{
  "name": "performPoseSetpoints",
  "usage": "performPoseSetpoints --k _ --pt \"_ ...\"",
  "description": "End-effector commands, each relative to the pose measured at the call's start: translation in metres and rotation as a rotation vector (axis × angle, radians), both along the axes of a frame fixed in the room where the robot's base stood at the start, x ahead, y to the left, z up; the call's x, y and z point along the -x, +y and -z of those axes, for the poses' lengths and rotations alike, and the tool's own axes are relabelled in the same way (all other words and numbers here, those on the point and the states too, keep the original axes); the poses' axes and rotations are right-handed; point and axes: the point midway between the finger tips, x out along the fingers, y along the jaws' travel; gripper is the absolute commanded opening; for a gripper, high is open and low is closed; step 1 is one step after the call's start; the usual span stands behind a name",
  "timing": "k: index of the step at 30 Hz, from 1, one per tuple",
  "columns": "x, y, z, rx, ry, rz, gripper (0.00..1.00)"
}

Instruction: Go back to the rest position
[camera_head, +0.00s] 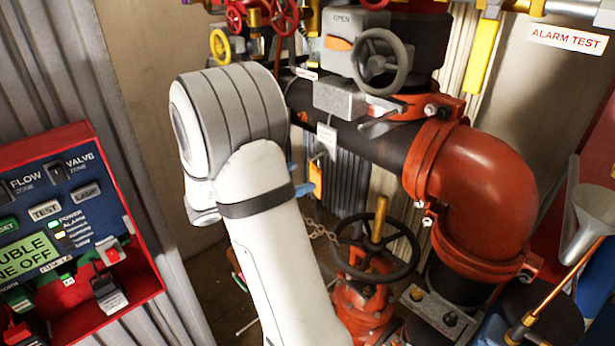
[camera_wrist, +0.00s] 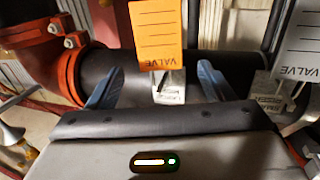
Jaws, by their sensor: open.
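My gripper (camera_wrist: 157,82) is open, with its two blue fingers spread apart in the wrist view. An orange VALVE tag (camera_wrist: 158,35) hangs beyond and between the fingertips, with a small pale tag or fitting (camera_wrist: 168,88) below it in the picture. I see no contact between the fingers and either one. In the head view, my white arm reaches up toward the pipework and hides most of the gripper. Only bits of blue finger show to the right of the arm, close to an orange tag (camera_head: 315,179).
A black pipe (camera_head: 335,125) and red elbow (camera_head: 480,185) lie beyond and right of my arm. A dark handwheel (camera_head: 378,250) stands low on the right, a grey one (camera_head: 382,62) above. A red-framed control panel (camera_head: 75,215) is at left. A funnel (camera_head: 590,215) is at right.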

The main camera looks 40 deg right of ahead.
Motion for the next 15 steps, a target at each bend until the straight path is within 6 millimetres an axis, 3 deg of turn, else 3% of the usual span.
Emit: performPoseSetpoints --k 6,15 --pt "-0.007 0.032 0.002 -0.001 -0.001 -0.003 0.75" --pt "-0.008 0.041 0.000 -0.001 0.000 0.000 0.75"
